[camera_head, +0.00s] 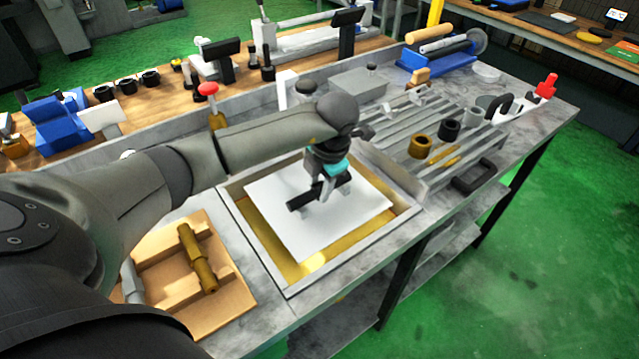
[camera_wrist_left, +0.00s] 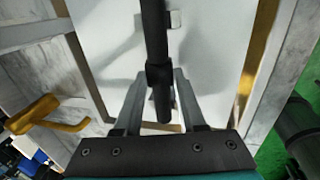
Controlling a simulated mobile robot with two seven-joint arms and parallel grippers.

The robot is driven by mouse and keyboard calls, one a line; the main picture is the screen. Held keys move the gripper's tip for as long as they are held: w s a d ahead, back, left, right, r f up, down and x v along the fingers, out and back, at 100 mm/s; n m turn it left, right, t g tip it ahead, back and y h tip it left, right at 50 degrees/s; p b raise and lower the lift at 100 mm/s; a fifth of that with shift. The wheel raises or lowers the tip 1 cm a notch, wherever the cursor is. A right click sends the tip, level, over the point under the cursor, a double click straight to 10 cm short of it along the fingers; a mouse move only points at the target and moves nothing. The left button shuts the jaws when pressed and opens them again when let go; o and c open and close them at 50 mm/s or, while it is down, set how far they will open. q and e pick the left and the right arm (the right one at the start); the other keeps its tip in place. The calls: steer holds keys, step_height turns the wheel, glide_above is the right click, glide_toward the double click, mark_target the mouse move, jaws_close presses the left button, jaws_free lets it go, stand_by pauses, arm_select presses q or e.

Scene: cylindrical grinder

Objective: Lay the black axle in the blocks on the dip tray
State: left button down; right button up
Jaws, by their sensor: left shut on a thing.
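My left gripper (camera_head: 325,189) is shut on the black axle (camera_head: 301,199), over the white plate (camera_head: 350,217) of the dip tray (camera_head: 285,268). In the left wrist view the axle (camera_wrist_left: 155,42) runs up the picture away from me, with a thicker collar between the fingers (camera_wrist_left: 159,88). A small pale block (camera_wrist_left: 173,20) shows on the plate beside the axle's far part. Whether the axle touches it I cannot tell. Any other block is hidden by the gripper and axle. My right gripper is not in view.
A wooden tray (camera_head: 237,297) at the lower left holds a brass axle (camera_head: 196,258) and a grey one (camera_head: 131,283). A red-topped handle (camera_head: 208,90) stands behind my arm. A slotted rack (camera_head: 400,122) with black and brass rings is right of the dip tray.

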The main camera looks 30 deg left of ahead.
arm_select(q)
steer(key=shift+w+r, duration=0.1)
steer(key=shift+r, duration=0.05)
steer(key=c, duration=0.8)
jaws_free()
steer(key=o, duration=0.4)
steer(key=p+v, duration=0.1)
steer(key=v, duration=1.4)
